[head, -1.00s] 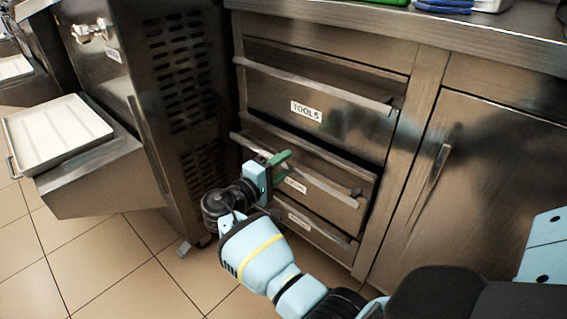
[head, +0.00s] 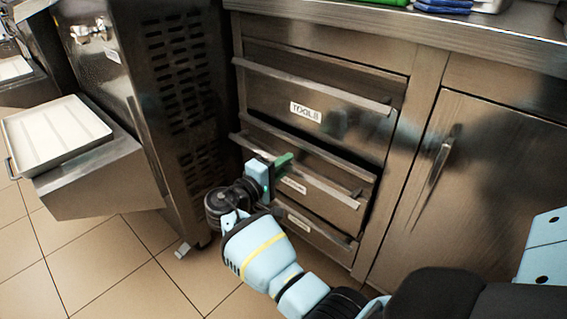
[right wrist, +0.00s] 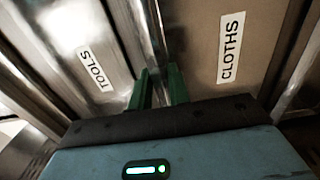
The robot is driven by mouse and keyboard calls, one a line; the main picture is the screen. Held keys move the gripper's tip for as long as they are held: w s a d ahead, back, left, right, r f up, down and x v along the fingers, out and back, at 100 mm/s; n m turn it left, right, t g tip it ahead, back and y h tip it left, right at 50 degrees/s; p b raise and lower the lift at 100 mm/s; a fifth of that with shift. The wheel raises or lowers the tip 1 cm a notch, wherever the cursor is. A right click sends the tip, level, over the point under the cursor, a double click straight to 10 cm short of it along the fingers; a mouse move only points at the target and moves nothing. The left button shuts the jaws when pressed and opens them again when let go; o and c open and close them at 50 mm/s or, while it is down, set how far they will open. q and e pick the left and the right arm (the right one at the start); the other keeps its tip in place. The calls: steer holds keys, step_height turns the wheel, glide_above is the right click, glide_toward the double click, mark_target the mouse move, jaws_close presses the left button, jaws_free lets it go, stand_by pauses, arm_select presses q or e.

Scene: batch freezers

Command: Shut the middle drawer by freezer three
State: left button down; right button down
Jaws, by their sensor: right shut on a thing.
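The middle drawer (head: 338,192) is a steel front with a bar handle (head: 325,186) and a white label, below the drawer marked TOOLS. It stands out a little from the cabinet, with a dark gap above it. My right gripper (head: 283,162) is at the left half of this handle, its green fingers shut on it. In the right wrist view the fingers (right wrist: 158,88) close on the bar handle (right wrist: 152,35), between a TOOLS label and the CLOTHS label (right wrist: 231,47) on the drawer front. My left gripper is not in view.
The TOOLS drawer (head: 320,110) is above and another drawer (head: 315,230) below. A hinged cupboard door (head: 480,190) is on the right. A vented steel freezer (head: 175,90) with a white tray (head: 55,135) on its shelf stands left. Tiled floor (head: 100,260) is clear.

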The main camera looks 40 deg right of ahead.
mark_target(296, 157)
steer(key=d, duration=0.4)
steer(key=shift+w+d, duration=0.15)
steer(key=c, duration=1.3)
jaws_free()
steer(key=shift+d, duration=0.1)
steer(key=shift+s+a+p, duration=0.15)
steer(key=shift+a+p, duration=0.15)
steer(key=shift+a, duration=1.7)
steer(key=shift+s+a+p, duration=0.15)
steer(key=shift+a+p, duration=0.15)
steer(key=shift+a, duration=1.65)
